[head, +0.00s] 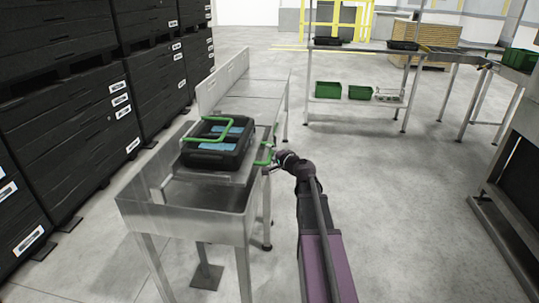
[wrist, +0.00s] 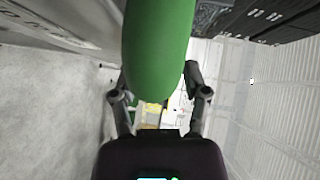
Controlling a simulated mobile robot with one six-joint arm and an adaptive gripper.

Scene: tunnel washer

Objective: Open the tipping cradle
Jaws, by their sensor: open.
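The tipping cradle (head: 238,178) is a grey metal platform in the steel trough, holding a black crate (head: 215,158) with blue contents. A green bar (head: 232,122) crosses over the crate. A green handle (head: 264,156) sticks out at the cradle's right side. My gripper (head: 272,166) is at this handle, coming from the right. In the wrist view a thick green bar (wrist: 160,45), seemingly this handle, fills the top middle. The open fingers (wrist: 160,92) stand on either side of its lower end. I cannot tell whether they touch it.
The steel trough (head: 185,228) stands on legs, with a bench (head: 250,95) behind it. Stacked black containers (head: 65,120) line the left. Shelving with green bins (head: 328,90) stands at the back. Open floor (head: 400,200) lies to the right, up to a dark-fronted machine (head: 520,185).

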